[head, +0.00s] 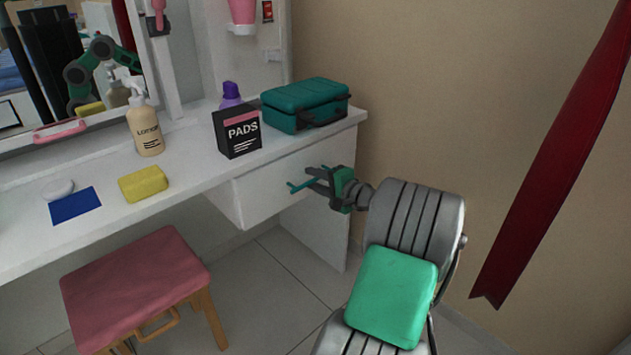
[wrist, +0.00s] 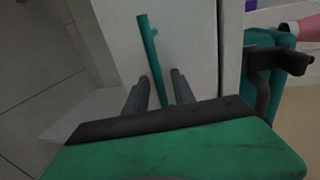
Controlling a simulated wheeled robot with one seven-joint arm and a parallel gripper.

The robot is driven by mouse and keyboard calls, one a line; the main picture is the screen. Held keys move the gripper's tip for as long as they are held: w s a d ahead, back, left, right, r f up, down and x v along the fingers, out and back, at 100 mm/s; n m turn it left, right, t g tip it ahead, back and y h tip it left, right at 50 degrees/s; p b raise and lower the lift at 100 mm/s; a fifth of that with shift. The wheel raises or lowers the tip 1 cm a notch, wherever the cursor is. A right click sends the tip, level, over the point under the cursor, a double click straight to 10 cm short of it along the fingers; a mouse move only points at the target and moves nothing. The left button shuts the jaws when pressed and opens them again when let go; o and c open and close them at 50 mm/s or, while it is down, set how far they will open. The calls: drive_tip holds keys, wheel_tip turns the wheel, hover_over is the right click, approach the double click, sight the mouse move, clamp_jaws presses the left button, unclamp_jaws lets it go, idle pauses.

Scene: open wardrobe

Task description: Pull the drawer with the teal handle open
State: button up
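The white drawer (head: 262,196) sits under the right part of the white vanity top, and its front looks flush. Its teal bar handle (head: 296,187) sticks out at the front; it also shows in the wrist view (wrist: 149,48). My gripper (head: 312,180) is at the handle, in front of the drawer. In the wrist view, my two dark fingers (wrist: 159,78) stand apart, one on each side of the bar. Gaps show between the bar and the fingers, so the gripper looks open around it. Part of the handle is hidden behind my gripper in the head view.
A teal case (head: 303,103), a black PADS box (head: 237,133), a lotion bottle (head: 145,125) and a yellow sponge (head: 143,184) stand on the vanity top (head: 195,160). A pink stool (head: 135,280) is at lower left. A red cloth (head: 560,160) hangs at right.

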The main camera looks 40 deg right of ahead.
clamp_jaws()
idle(1.2)
